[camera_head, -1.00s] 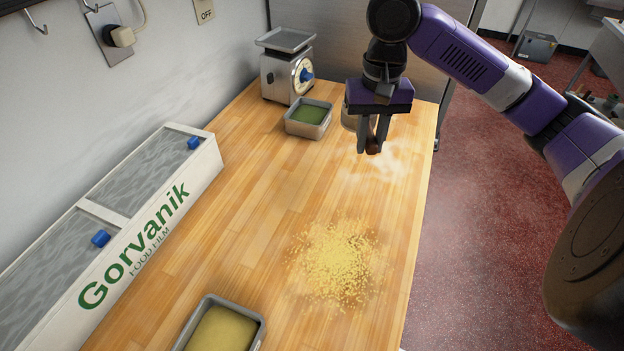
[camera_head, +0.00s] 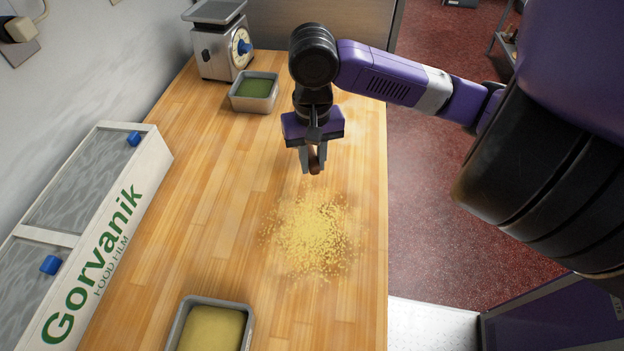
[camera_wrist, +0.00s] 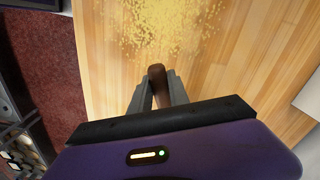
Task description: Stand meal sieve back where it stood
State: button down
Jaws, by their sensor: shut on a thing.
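My gripper (camera_head: 312,168) points down above the wooden worktop, just behind a scattered pile of yellow meal (camera_head: 312,234). Its fingers are shut on a brown wooden handle, which I take to be that of the meal sieve (camera_head: 315,161). The handle's rounded end also shows between the fingers in the wrist view (camera_wrist: 157,73). The rest of the sieve is hidden behind my gripper, so its tilt cannot be told. A faint white floury patch (camera_head: 345,112) lies on the worktop behind my gripper.
A tin of green stuff (camera_head: 254,89) and a scale (camera_head: 221,45) stand at the back left. A tin of yellow meal (camera_head: 213,328) is at the front. A food film box (camera_head: 92,240) runs along the left wall. The worktop's right edge drops to red floor.

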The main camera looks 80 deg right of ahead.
jog(key=shift+f, duration=3.6)
jog(key=shift+f, duration=0.2)
jog(key=c, duration=1.3)
grip_release()
jog(key=shift+o, duration=0.2)
jog(key=shift+r, duration=0.1)
